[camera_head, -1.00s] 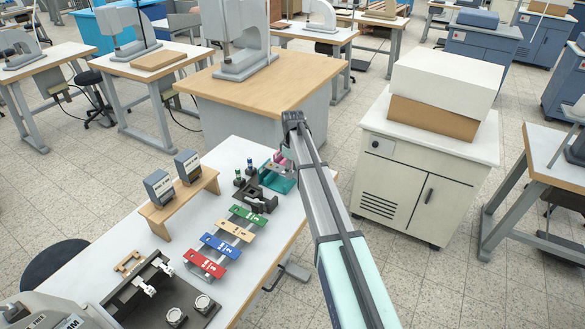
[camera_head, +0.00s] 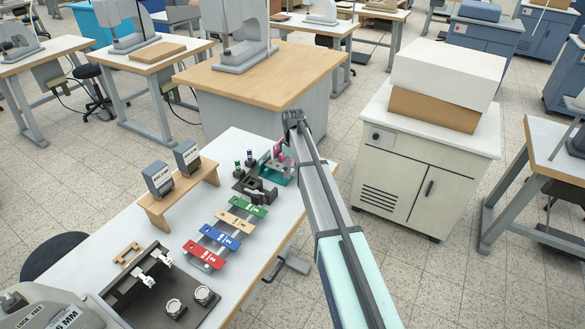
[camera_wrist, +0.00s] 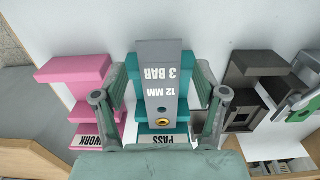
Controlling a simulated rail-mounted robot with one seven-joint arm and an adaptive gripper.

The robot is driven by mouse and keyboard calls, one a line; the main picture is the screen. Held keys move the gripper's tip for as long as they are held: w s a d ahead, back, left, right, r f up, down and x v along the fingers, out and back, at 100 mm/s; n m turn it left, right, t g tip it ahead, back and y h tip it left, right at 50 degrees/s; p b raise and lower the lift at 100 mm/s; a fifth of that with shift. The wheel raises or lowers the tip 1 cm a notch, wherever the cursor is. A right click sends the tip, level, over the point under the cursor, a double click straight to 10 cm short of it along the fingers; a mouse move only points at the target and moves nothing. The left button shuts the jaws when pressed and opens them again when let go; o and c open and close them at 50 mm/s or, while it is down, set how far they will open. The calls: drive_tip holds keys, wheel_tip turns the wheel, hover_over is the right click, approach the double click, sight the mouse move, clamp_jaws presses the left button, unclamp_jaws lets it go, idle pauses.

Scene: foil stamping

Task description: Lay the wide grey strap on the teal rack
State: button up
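The wide grey strap (camera_wrist: 162,85), marked "12 MM 3 BAR", lies across the teal rack (camera_wrist: 201,86) in the wrist view. The rack has a "PASS" label at its near edge. My gripper (camera_wrist: 161,72) is over the rack, its two fingers either side of the strap. Teal shows between the strap and each finger, so the gripper looks open. In the head view the teal rack (camera_head: 279,177) is at the far right end of the white table, partly behind my arm; the strap cannot be made out there.
A pink rack (camera_wrist: 76,78) labelled "WORK" stands close left of the teal one in the wrist view. A dark fixture (camera_wrist: 246,88) is close on the right. In the head view, coloured plates (camera_head: 220,242) and a wooden stand (camera_head: 178,197) are on the white table (camera_head: 160,232).

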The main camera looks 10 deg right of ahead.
wheel_tip(320, 180, up, 12)
idle(0.8)
